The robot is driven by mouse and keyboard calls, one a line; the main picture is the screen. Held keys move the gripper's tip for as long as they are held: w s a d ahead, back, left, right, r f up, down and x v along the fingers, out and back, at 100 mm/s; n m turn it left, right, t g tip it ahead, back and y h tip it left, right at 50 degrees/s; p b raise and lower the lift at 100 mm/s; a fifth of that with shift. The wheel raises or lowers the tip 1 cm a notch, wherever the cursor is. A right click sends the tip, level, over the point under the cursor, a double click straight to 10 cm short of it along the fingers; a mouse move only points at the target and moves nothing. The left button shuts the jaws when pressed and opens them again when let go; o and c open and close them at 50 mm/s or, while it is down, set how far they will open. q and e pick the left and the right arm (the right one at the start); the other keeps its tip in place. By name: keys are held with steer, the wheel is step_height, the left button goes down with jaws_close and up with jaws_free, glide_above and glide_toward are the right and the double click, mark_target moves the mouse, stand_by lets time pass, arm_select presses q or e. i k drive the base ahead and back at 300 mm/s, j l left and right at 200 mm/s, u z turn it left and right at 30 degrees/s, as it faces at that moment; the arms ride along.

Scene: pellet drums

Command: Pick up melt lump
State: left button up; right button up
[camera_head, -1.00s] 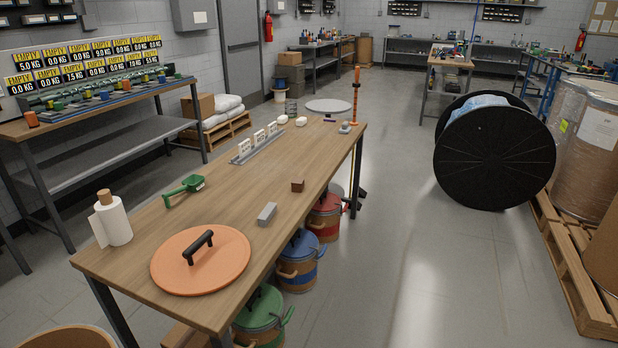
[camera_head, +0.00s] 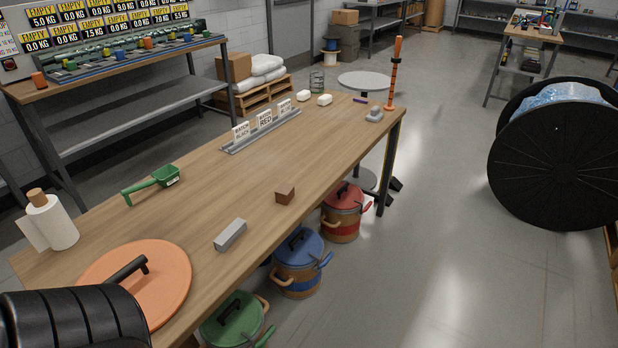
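No thing is labelled melt lump, and I cannot tell for sure which it is. A small rounded grey lump (camera_head: 374,114) lies at the far right end of the wooden table (camera_head: 210,165), beside an orange post. A small brown block (camera_head: 285,195) lies near the table's right edge. A grey rectangular block (camera_head: 230,235) lies nearer to me. Two small white pieces (camera_head: 325,100) lie at the far end. A black ribbed part, which looks like my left arm, covers the lower left corner. Neither gripper shows.
An orange lid (camera_head: 150,285) with a black handle lies at the table's near end. A paper towel roll (camera_head: 50,222), a green scoop (camera_head: 155,182) and a sign rail (camera_head: 262,131) also stand or lie there. Lidded drums (camera_head: 298,262) stand below the right edge. A big black reel (camera_head: 565,160) stands right.

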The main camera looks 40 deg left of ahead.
mark_target(285, 192)
steer(key=i, duration=1.4)
steer(key=i+l+u, duration=0.2)
steer(key=i, duration=0.35)
steer(key=i+u, duration=0.2)
steer(key=i, duration=0.4)
steer(key=u, duration=1.5)
